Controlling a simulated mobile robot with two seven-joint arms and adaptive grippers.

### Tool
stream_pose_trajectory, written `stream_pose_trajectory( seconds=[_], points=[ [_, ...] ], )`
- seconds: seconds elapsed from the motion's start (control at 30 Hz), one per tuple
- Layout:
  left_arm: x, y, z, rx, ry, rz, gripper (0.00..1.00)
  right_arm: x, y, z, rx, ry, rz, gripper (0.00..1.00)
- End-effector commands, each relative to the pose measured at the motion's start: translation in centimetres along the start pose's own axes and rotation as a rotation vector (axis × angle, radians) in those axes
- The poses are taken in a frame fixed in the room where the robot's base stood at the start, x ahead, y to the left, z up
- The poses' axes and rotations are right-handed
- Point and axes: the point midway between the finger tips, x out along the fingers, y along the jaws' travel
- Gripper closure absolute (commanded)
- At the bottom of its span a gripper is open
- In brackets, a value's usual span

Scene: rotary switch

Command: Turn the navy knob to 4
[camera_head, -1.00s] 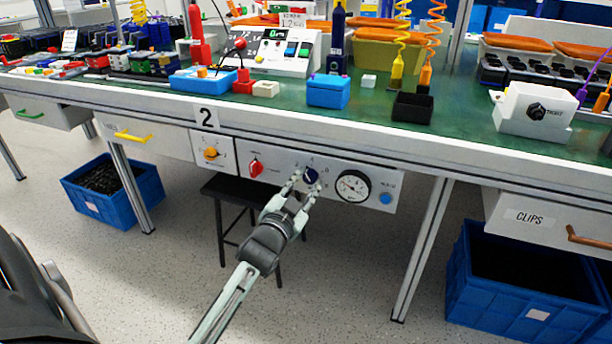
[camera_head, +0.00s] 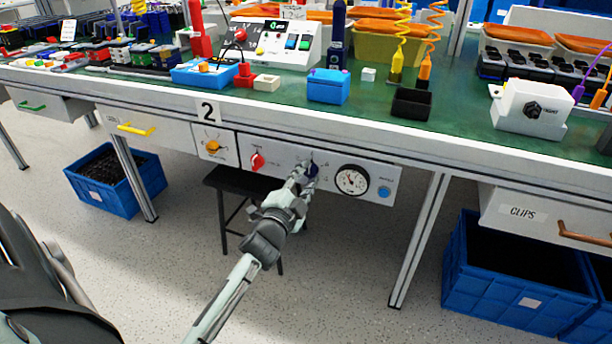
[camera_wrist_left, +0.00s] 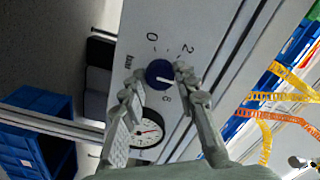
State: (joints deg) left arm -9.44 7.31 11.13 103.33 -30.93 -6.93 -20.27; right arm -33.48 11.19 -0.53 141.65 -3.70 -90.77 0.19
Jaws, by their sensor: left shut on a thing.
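The navy knob (camera_head: 312,170) is on the grey panel under the table's front edge, left of the round gauge. My left gripper (camera_head: 304,172) is at it, its arm coming up from below. In the left wrist view, the navy knob (camera_wrist_left: 158,73) sits between the two fingers of my left gripper (camera_wrist_left: 159,79), which is shut on it. A white pointer line on the knob points right in that view, toward one finger. The marks 0 and 2 are readable beyond the knob; a mark resembling 8 is below it. The mark 4 cannot be made out.
The panel also has a red knob (camera_head: 257,161), the round gauge (camera_head: 352,181) and a blue button (camera_head: 384,191). An orange knob (camera_head: 213,146) is further left. A dark stool (camera_head: 240,182) stands underneath. Blue crates (camera_head: 118,190) stand on the floor at either side.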

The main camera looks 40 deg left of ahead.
Motion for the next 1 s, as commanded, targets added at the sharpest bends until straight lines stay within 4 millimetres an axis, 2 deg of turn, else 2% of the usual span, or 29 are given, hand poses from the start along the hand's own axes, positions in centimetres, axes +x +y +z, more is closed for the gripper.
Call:
stream_pose_trajectory(
  seconds=[0.33, 0.37, 0.53, 0.83, 1.0],
  points=[
    [0.0, 0.0, 0.0, 0.002, 0.000, 0.000, 0.99, 0.1, 0.0, 0.0, 0.000, 0.001, -0.001, 0.60],
    [0.0, 0.0, 0.0, 0.001, 0.000, 0.000, 0.69, 0.0, 0.0, 0.0, 0.000, 0.001, -0.001, 0.60],
    [0.0, 0.0, 0.0, 0.001, 0.000, 0.000, 0.49, 0.0, 0.0, -0.1, 0.000, 0.002, -0.001, 0.60],
    [-0.1, 0.0, 0.0, 0.001, 0.000, 0.000, 0.49, 0.1, -0.1, -0.1, -0.001, 0.003, -0.003, 0.60],
    [-2.0, 0.1, 0.0, -0.001, 0.000, 0.002, 0.49, 0.1, -0.1, -0.1, -0.001, 0.003, -0.003, 0.60]
  ],
)
